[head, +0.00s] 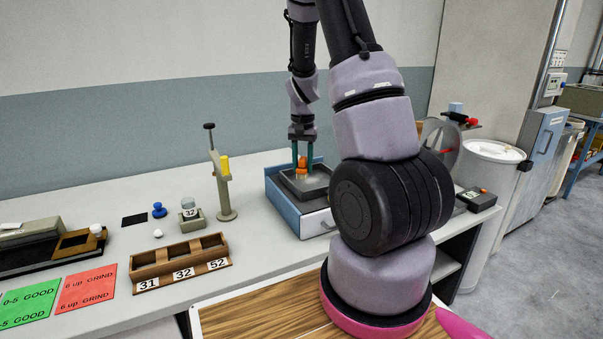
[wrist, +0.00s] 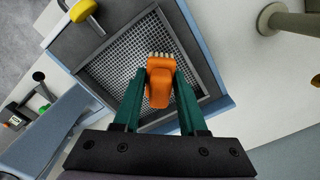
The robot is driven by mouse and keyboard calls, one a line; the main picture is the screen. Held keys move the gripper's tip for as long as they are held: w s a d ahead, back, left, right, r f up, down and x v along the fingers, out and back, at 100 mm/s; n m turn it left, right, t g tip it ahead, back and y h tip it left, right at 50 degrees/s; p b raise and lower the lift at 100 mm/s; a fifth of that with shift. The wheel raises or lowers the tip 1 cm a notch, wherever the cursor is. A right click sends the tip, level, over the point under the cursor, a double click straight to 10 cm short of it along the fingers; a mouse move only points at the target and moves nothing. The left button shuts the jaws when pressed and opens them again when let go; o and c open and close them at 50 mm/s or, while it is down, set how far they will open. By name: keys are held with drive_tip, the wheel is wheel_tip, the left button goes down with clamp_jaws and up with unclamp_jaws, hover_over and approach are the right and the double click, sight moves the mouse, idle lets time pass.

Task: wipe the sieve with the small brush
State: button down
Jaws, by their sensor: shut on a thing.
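The small brush (wrist: 159,83) is orange with a row of pale bristles at its far end. My gripper (wrist: 159,86) is shut on it, with the green fingers on either side of its body. In the head view my gripper (head: 302,155) points down with the orange brush (head: 302,166) between its fingers. The sieve (wrist: 115,73) is a square wire mesh in a dark grey frame, directly below the brush. It also shows in the head view (head: 318,182) on top of a blue-grey box (head: 286,209). I cannot tell whether the bristles touch the mesh.
A stand with a yellow part (head: 224,170) rises left of the box. A wooden three-slot rack (head: 180,262) stands nearer on the bench. A yellow knob (wrist: 82,10) shows beside the sieve in the wrist view. A dark digital device (head: 477,199) lies right of my arm.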

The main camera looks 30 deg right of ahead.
sight(303, 158)
drive_tip(key=shift+r, duration=2.35)
